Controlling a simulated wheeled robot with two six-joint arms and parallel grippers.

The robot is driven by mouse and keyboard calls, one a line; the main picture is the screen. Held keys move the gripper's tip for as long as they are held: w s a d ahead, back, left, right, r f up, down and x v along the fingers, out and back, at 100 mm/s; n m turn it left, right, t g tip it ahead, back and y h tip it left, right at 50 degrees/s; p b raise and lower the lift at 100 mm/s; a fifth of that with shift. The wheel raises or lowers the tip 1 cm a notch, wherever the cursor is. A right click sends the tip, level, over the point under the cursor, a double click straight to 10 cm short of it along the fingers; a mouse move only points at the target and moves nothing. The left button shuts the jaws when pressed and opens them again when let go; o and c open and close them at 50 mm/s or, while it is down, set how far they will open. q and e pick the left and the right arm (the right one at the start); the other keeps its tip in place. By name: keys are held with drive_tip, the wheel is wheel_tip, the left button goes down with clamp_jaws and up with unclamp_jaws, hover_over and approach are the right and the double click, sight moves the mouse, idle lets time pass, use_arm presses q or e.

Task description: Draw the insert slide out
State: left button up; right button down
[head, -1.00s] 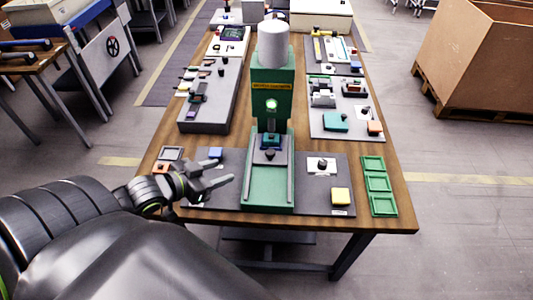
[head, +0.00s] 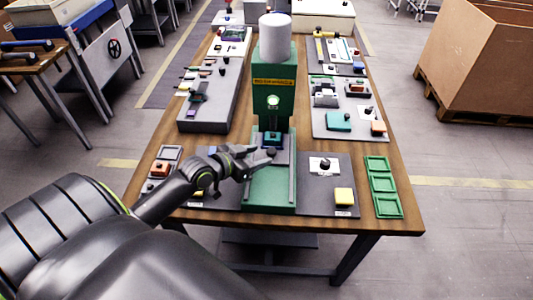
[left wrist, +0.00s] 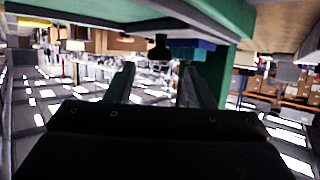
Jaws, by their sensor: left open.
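The green press (head: 274,85) stands on the table with a white cylinder on top. At its foot, a dark grey slide plate (head: 283,150) sits between the rails of the green base (head: 268,190). A teal-blue block (head: 272,138) is on the slide. My left gripper (head: 262,162) is open over the front of the slide and partly hides it and its black knob. In the left wrist view, the black knob (left wrist: 159,48) is ahead of and between the open fingers (left wrist: 155,85), seemingly apart from them. The blue block (left wrist: 190,50) shows behind the knob. My right gripper is out of view.
Right of the base, a grey mat holds a black-knobbed part (head: 323,165) and a yellow block (head: 344,196). Green trays (head: 381,184) lie farther right. Grey panels with small parts line both sides farther back. The front of the green base is clear.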

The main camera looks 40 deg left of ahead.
sight(269, 152)
use_arm(q)
drive_tip(key=shift+x, duration=2.05)
drive_tip(key=shift+d, duration=0.1)
clamp_jaws()
